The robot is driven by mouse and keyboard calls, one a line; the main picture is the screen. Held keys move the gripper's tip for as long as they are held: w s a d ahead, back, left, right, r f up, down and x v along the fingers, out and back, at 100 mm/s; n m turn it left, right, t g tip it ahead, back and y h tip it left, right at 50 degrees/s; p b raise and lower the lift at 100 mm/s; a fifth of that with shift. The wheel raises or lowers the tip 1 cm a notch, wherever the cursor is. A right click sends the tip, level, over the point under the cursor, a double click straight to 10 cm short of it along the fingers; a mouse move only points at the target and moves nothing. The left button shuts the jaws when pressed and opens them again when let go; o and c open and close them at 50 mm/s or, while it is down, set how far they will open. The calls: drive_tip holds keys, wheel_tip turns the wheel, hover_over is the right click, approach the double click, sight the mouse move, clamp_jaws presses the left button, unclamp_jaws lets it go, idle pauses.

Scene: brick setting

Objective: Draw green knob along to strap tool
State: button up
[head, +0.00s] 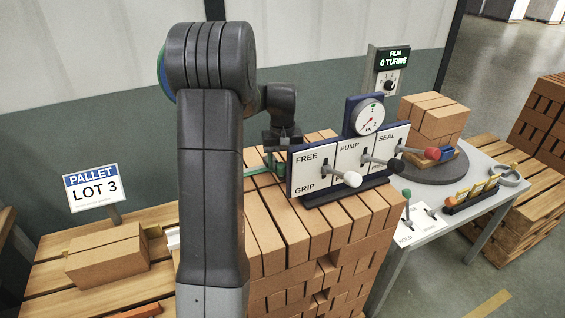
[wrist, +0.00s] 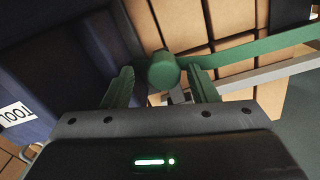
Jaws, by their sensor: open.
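A green knob (wrist: 164,70) shows in the wrist view, a short round cylinder standing between the two green fingers of my gripper (wrist: 160,86). The fingers are apart, one on each side of the knob; I cannot tell whether either touches it. In the head view my gripper (head: 275,158) is behind the left end of the control panel, just above the brick stack, and the knob cannot be made out there. A green strap (wrist: 260,47) runs right from beside the knob. The lever panel (head: 320,171), marked FREE, GRIP, PUMP and SEAL, carries a gauge and seems to be the strap tool.
The brick stack (head: 279,222) lies under the panel. A grey table (head: 480,173) at right holds a turntable with bricks and a small lever box whose lever has a green tip (head: 407,193).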

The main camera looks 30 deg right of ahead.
wheel_tip(320, 180, up, 14)
drive_tip(key=b, duration=0.1)
idle(0.5)
drive_tip(key=shift+f, duration=0.2)
wheel_tip(320, 180, down, 13)
drive_tip(key=shift+f+p, duration=0.15)
drive_tip(key=shift+p, duration=0.4)
drive_tip(key=shift+a+f, duration=0.2)
drive_tip(key=shift+a, duration=0.3)
drive_tip(key=shift+a+r, duration=0.1)
